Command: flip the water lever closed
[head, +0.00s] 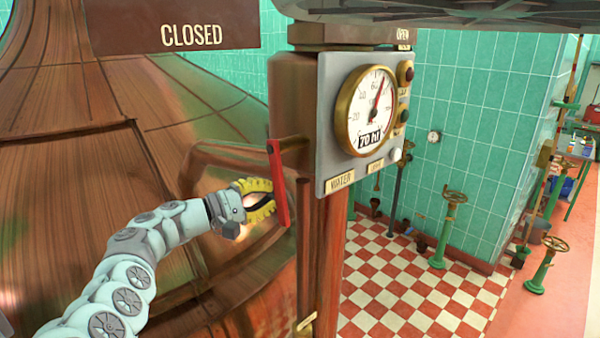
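The red water lever (277,185) is a flat bar on the left side of the grey gauge panel (330,120). Its upper end joins a short pivot rod, and the bar hangs down almost vertically. A plate reading WATER (341,182) is at the panel's lower edge. A dark sign reading CLOSED (190,36) is at the upper left, and a small OPEN sign (402,36) is at the upper right. My gripper (272,197) has yellow fingers, spread apart, with their tips at the lever's left edge. The lever partly hides the tips, and contact is unclear.
A large copper kettle (90,180) fills the left, close behind my arm. A round gauge (371,110) with buttons is on the panel. A copper post stands below it.

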